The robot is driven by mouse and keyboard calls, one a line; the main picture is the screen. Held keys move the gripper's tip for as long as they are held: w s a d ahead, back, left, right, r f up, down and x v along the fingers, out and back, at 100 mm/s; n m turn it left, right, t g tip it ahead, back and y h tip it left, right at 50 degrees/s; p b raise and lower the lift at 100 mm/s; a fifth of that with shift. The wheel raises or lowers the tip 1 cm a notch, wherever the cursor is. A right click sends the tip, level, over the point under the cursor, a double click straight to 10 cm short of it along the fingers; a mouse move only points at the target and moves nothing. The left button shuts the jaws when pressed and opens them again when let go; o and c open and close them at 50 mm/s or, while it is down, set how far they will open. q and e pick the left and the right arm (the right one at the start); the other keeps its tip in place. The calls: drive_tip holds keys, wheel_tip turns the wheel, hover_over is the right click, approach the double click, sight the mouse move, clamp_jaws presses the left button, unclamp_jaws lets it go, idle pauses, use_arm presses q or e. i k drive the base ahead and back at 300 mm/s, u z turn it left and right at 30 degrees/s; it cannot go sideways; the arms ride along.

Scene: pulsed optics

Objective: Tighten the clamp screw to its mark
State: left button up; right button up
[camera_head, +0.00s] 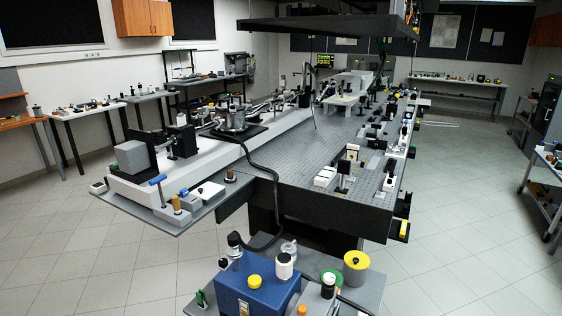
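I cannot pick out the clamp screw or its mark for certain at this distance. A tool with a blue T-shaped handle (157,181) stands upright at the near left end of the optical table's side shelf (150,222). A small brass-coloured cylinder (177,204) stands beside it. A round metal assembly (232,120) sits on a dark plate farther back on the long white rail. Neither my left nor my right gripper is in view.
The perforated optical table (290,145) fills the middle, with mounts along its right edge. A blue box (256,285), a yellow-lidded jar (356,266) and bottles crowd a grey surface in front. A dark overhead shelf (330,25) hangs above. Tiled floor (450,220) is clear at right.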

sight(223, 262)
drive_tip(key=z, duration=0.05)
drive_tip(key=k, duration=0.5)
drive_tip(key=u, duration=0.8)
drive_tip(key=i, duration=0.9)
drive_tip(key=z, duration=1.7)
